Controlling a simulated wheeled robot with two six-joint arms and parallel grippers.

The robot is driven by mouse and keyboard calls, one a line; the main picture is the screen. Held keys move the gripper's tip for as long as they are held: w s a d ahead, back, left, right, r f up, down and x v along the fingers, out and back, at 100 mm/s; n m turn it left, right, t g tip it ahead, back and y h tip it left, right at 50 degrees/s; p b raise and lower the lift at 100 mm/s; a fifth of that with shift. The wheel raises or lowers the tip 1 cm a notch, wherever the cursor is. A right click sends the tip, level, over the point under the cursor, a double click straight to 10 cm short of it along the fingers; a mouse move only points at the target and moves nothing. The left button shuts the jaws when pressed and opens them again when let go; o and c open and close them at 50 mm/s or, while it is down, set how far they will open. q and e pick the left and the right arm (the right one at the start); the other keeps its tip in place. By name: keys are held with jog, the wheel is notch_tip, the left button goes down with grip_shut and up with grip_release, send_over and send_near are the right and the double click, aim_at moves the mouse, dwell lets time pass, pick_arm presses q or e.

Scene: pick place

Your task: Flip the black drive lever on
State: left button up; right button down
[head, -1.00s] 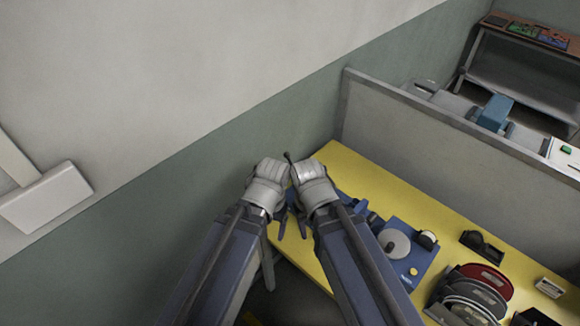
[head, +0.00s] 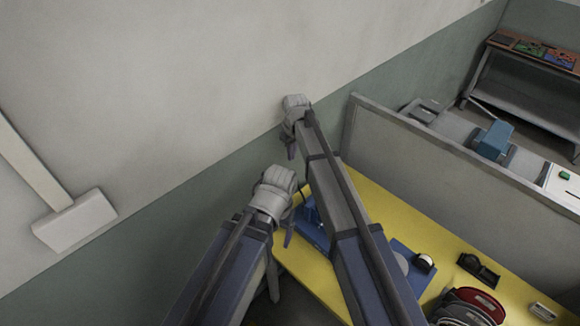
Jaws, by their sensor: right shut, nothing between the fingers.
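I cannot make out the black drive lever; my arms cover part of the bench. A blue device (head: 309,226) stands on the yellow bench, partly hidden behind my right forearm. My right gripper (head: 291,152) is stretched out beyond the device, in front of the wall, shut and empty. My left gripper (head: 288,238) is lower and nearer, at the left edge of the bench beside the blue device. Its fingers point down and are mostly hidden by its wrist, so its opening does not show.
The yellow bench (head: 381,208) runs to the lower right along a grey partition (head: 440,168). A second blue base (head: 427,271), a black holder (head: 478,268) and red and dark discs (head: 470,303) stand on it. The wall is close on the left.

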jog(key=shift+w+f, duration=0.15)
dwell(0.3)
notch_tip(320, 180, down, 10)
jog(key=w+b, duration=0.1)
jog(key=b, duration=0.9)
jog(key=shift+w+a+r, duration=0.15)
jog(key=shift+a+r, duration=0.05)
jog(key=shift+a, duration=0.05)
jog(key=shift+r, duration=0.1)
jog(key=shift+s+d+r+t+y, duration=0.3)
jog(key=shift+s+d+t, duration=0.1)
jog(key=shift+d, duration=0.05)
jog(key=shift+s+d+r+t+y+p, duration=0.4)
jog(key=shift+s+d, duration=0.1)
jog(key=shift+s, duration=0.1)
jog(key=s+d+r+t+y+b, duration=0.1)
jog(key=s+d+t+y+b, duration=0.2)
jog(key=s+d, duration=0.2)
jog(key=shift+s+d+r+t+y, duration=0.3)
jog(key=shift+s+d+r+y, duration=0.1)
jog(key=shift+d, duration=0.25)
